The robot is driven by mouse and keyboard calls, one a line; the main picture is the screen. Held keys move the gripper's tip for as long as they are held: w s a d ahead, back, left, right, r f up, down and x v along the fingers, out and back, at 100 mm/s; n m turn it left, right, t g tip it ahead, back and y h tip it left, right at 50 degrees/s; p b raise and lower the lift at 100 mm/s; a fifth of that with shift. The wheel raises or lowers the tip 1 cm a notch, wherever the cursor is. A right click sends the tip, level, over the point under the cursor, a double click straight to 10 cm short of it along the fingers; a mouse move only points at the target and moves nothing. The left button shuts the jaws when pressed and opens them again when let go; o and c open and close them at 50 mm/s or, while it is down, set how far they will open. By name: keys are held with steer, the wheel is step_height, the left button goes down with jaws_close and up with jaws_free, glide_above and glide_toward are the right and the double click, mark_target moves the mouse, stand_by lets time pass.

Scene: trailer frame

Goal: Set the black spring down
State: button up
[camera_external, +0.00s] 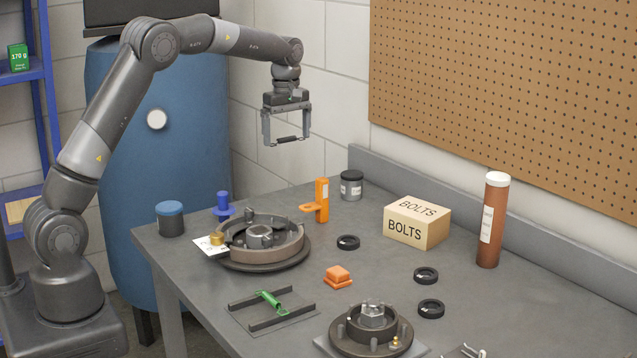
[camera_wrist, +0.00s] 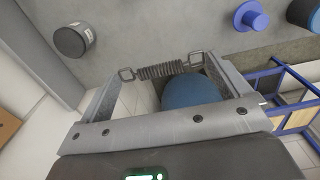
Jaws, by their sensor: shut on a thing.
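My gripper (camera_external: 287,139) is shut on the black spring (camera_external: 289,140). It holds the spring in the air, above the far left end of the grey table (camera_external: 375,218). In the wrist view, the spring (camera_wrist: 160,71) spans the gap between the two fingers, with a loop at each end. One loop sits at each finger. Nothing touches the spring from below.
A brake drum assembly (camera_external: 275,252), an orange holder (camera_external: 322,200), a grey jar (camera_external: 351,186) and a blue-lidded jar (camera_external: 170,219) stand on the table's left part. A bolts box (camera_external: 417,223) and brown tube (camera_external: 491,222) stand farther right.

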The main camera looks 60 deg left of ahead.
mark_target(286, 207)
steer(key=f, duration=1.2)
steer(key=a+f, duration=0.1)
steer(key=f, duration=0.4)
steer(key=shift+f, duration=0.4)
steer(key=shift+f, duration=0.1)
steer(key=o, duration=0.6)
steer(key=shift+c, duration=0.2)
steer(key=shift+o, duration=0.3)
